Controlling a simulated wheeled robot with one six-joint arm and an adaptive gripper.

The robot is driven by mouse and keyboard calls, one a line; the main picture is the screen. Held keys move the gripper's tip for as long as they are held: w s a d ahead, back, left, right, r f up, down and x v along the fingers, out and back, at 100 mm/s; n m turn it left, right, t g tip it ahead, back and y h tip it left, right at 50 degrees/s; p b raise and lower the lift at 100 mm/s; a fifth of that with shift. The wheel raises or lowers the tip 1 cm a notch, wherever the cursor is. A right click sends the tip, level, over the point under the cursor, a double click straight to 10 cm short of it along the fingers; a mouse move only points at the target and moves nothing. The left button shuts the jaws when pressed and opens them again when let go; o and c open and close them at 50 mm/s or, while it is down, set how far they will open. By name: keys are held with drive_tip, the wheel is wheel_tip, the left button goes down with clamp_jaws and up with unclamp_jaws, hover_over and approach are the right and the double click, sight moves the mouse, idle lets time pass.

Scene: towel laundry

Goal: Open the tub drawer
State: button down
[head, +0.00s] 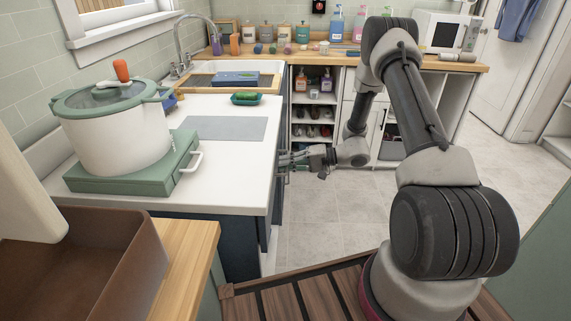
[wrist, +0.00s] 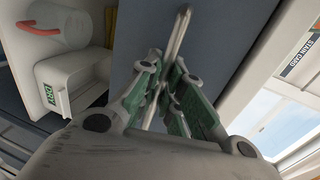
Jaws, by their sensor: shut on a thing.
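A dark blue-grey front panel (wrist: 205,40) with a long metal bar handle (wrist: 179,40) fills the middle of the wrist view. I take it for the tub drawer. My gripper (wrist: 170,92) has its green-padded fingers closed around this bar. In the head view my gripper (head: 292,158) is at the right side of the white counter, in front of the dark blue cabinet (head: 240,240). The fingers and the counter edge hide most of the drawer front there, so I cannot tell how far it is open.
A white pot (head: 115,135) with a green lid stands on a green base (head: 135,172) on the counter. A sink (head: 235,72) and a green dish (head: 246,98) are behind. The tiled floor (head: 335,215) right of the cabinet is clear. A brown bin (head: 90,265) is front left.

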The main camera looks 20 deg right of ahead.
drive_tip(key=f+v, duration=0.3)
drive_tip(key=v, duration=1)
drive_tip(key=d+f+v, duration=0.1)
drive_tip(key=f+v, duration=0.1)
drive_tip(key=v, duration=1.2)
drive_tip(key=shift+s+f, duration=0.25)
drive_tip(key=shift+f, duration=0.15)
drive_tip(key=shift+d, duration=0.1)
drive_tip(key=c, duration=1.5)
unclamp_jaws()
drive_tip(key=shift+c, duration=0.2)
drive_tip(key=v, duration=1.2)
